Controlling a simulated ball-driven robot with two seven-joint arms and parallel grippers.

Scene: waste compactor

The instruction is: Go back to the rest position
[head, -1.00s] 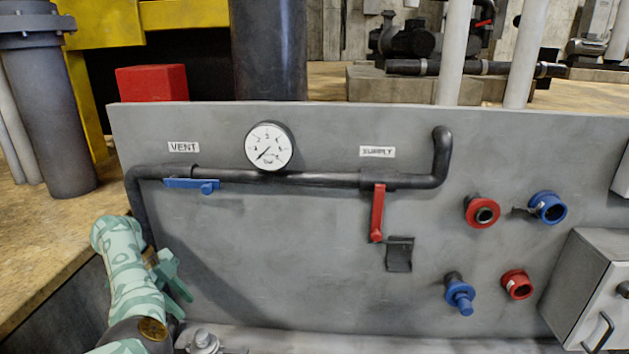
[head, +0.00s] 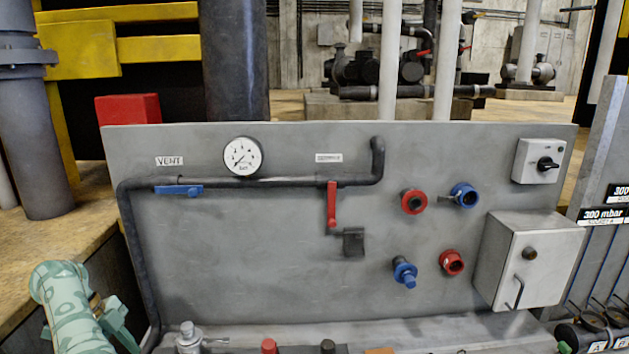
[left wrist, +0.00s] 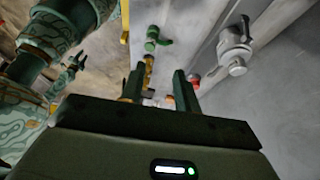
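My left gripper (head: 122,322) is at the lower left in the head view, in front of the left end of the grey panel (head: 250,240), partly hidden by its own arm. In the left wrist view its two fingers (left wrist: 160,88) stand apart, with no object seen held between them. My right gripper does not show in the head view. Green patterned arm parts, mine, fill the left of the left wrist view.
The panel carries a gauge (head: 242,156), a level blue vent handle (head: 179,190), a hanging red supply handle (head: 332,205) and red and blue couplings. A grey box (head: 533,262) juts out at right. A metal fitting (head: 189,338) stands low at left.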

